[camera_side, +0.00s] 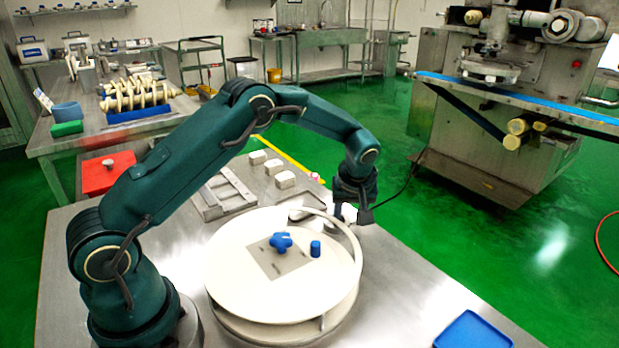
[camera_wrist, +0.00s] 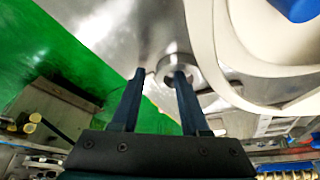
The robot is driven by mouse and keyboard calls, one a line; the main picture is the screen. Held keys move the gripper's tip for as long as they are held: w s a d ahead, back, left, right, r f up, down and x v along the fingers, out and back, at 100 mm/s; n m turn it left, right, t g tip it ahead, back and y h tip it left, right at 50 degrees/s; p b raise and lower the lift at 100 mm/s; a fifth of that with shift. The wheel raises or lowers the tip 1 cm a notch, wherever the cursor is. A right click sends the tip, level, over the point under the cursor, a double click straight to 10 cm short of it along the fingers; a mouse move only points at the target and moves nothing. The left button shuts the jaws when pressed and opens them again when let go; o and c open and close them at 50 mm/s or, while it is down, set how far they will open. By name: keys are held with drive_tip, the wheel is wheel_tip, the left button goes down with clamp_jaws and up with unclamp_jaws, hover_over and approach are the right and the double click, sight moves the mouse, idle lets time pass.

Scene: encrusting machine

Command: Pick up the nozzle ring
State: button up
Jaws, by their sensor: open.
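The nozzle ring (camera_wrist: 172,60) is a small shiny metal ring on the steel table in the wrist view. My gripper (camera_wrist: 160,76) is open, its two dark fingers pointing down at the table. The right fingertip overlaps the ring in the picture, and the left fingertip lies to its left. I cannot tell whether either finger touches it. In the side view my gripper (camera_side: 347,210) is low at the table's far right edge, just behind the curved cream rim. A pale shape (camera_side: 349,213) by the fingers may be the ring, mostly hidden there.
A large cream disc (camera_side: 235,278) with a blue knob (camera_side: 281,242) and a blue cylinder (camera_side: 315,249) stands close beside my gripper. Several white blocks (camera_side: 285,180) and a metal frame (camera_side: 225,197) lie behind it. A blue tray (camera_side: 473,331) is at front right.

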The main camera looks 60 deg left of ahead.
clamp_jaws()
idle(1.3)
